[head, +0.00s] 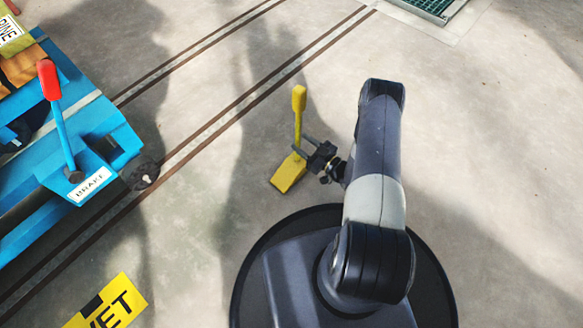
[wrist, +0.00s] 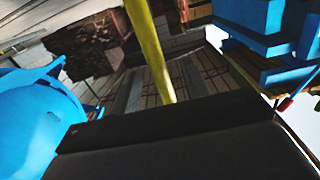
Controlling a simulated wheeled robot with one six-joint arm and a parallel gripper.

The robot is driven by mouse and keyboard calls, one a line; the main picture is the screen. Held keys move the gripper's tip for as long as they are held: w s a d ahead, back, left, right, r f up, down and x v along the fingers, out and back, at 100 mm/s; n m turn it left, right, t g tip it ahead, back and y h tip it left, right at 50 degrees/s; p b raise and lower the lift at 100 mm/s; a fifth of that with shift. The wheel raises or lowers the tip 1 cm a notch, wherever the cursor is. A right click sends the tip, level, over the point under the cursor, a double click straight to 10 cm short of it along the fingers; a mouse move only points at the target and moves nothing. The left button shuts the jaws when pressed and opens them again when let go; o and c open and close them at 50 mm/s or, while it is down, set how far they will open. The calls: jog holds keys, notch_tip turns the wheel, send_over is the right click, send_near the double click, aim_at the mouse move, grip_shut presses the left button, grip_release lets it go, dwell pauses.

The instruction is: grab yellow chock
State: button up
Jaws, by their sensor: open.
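The yellow chock (head: 287,174) is a wedge on the concrete floor, with a tall yellow handle (head: 299,108) standing up from it, thicker at its top. My gripper (head: 303,150) is open at the lower part of the handle, just above the wedge, reaching in from the right. I cannot tell whether the handle is fully between the fingers. In the wrist view the handle (wrist: 151,50) rises behind the dark edge of my gripper (wrist: 170,122), which hides its lower part and the wedge.
A blue cart (head: 95,125) with a red-tipped brake lever (head: 48,80) stands at the left. Floor rails (head: 225,118) run diagonally between it and the chock. A yellow "WET" sign (head: 110,303) lies lower left. A green grate (head: 436,8) is at the top. Floor around the chock is clear.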

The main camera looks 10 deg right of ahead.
jog(key=shift+x, duration=1.4)
jog(key=shift+c, duration=0.3)
grip_shut()
